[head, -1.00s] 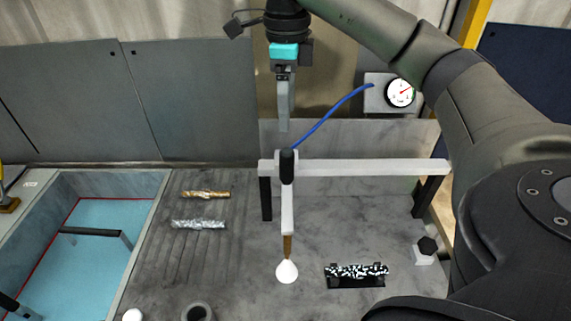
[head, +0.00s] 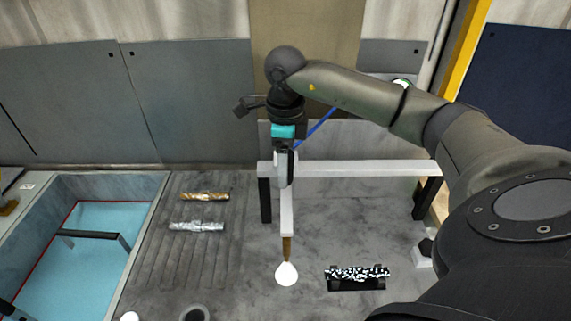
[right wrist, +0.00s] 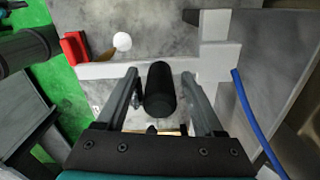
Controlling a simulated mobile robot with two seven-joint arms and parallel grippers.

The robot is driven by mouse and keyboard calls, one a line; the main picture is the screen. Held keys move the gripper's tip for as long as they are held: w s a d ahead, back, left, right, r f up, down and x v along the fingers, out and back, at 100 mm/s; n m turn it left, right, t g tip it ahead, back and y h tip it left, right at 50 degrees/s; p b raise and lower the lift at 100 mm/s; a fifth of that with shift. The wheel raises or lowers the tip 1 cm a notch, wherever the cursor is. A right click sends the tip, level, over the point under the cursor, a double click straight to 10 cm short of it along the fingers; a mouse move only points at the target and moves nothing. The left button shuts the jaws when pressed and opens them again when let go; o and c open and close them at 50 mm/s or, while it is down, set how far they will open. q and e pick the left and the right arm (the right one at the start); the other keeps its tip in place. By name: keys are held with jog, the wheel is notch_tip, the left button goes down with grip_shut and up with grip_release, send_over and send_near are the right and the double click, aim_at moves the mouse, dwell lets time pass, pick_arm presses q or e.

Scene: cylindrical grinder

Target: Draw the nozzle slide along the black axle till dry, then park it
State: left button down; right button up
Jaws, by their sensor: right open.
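The nozzle slide hangs from a white rail (head: 370,168). Its white arm (head: 287,215) runs down to a brass nozzle (head: 286,246) with a white cone (head: 286,273) below it. The black axle (head: 357,272), speckled with white spots, lies on a dark holder to the right of the cone, apart from it. My right gripper (head: 284,182) is at the slide's top. In the right wrist view its open fingers stand on both sides of the slide's black grip (right wrist: 160,92), with gaps visible. My left gripper is not in view.
A brass-coloured rod (head: 204,196) and a silver rod (head: 197,225) lie on the grooved bed at left. A blue basin (head: 100,270) is further left. A blue hose (head: 318,127) runs behind my wrist. A small block with a black knob (head: 427,247) stands right.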

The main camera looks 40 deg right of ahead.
jog(key=shift+f, duration=0.1)
jog(key=shift+c, duration=0.3)
grip_shut()
dwell(1.1)
